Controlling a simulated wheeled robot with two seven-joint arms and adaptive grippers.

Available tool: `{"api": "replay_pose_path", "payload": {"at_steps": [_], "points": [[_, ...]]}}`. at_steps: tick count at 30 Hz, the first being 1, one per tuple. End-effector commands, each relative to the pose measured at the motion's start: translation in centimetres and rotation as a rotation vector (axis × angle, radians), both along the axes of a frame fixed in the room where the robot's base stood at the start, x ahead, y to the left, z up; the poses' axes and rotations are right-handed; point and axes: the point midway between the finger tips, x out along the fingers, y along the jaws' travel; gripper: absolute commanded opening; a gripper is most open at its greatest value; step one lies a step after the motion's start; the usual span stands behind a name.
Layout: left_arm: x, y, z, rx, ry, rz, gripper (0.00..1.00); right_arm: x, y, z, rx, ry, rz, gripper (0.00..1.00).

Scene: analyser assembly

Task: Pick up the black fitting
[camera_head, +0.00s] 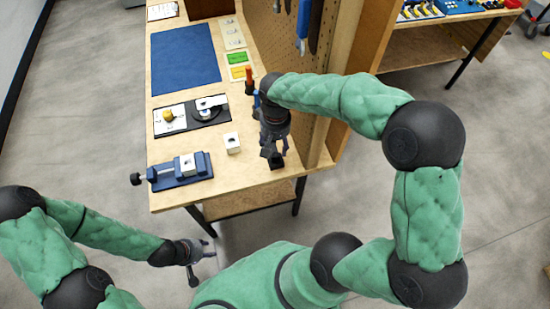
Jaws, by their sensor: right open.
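A dark round part (206,114), which may be the black fitting, sits at the right end of a black-and-white tray (180,131) on the wooden bench. A pale piece covers part of its top. My right gripper (275,158) points down over the bench's right side, right of the tray and near the pegboard.
A blue vise (180,172) holding a pale block stands at the bench's front left. A white block (232,143) stands between tray and right gripper. A blue mat (186,60) and coloured cards (238,58) lie behind. The pegboard (275,40) bounds the right side.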

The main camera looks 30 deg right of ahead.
Motion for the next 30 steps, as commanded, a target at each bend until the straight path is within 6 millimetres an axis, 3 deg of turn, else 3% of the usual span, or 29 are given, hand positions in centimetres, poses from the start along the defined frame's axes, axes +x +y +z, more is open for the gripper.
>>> {"api": "replay_pose_path", "payload": {"at_steps": [8,16,24,25,30], "points": [[0.0,0.0,-0.9,0.0,-0.001,0.0,0.4,0.0,0.0,-2.2,0.0,0.0,-0.001,0.55],[0.0,0.0,-2.5,0.0,-0.001,0.0,0.4,0.0,0.0,-6.0,-0.001,0.001,0.0,0.55],[0.0,0.0,-2.5,0.0,-0.001,0.0,0.4,0.0,0.0,-6.4,0.0,-0.002,0.0,0.55],[0.0,0.0,-2.5,0.0,-0.001,0.0,0.4,0.0,0.0,-6.4,0.0,-0.001,0.0,0.53],[0.0,0.0,-2.5,0.0,-0.001,0.0,0.4,0.0,0.0,-6.4,0.0,-0.001,0.0,0.05]]}}
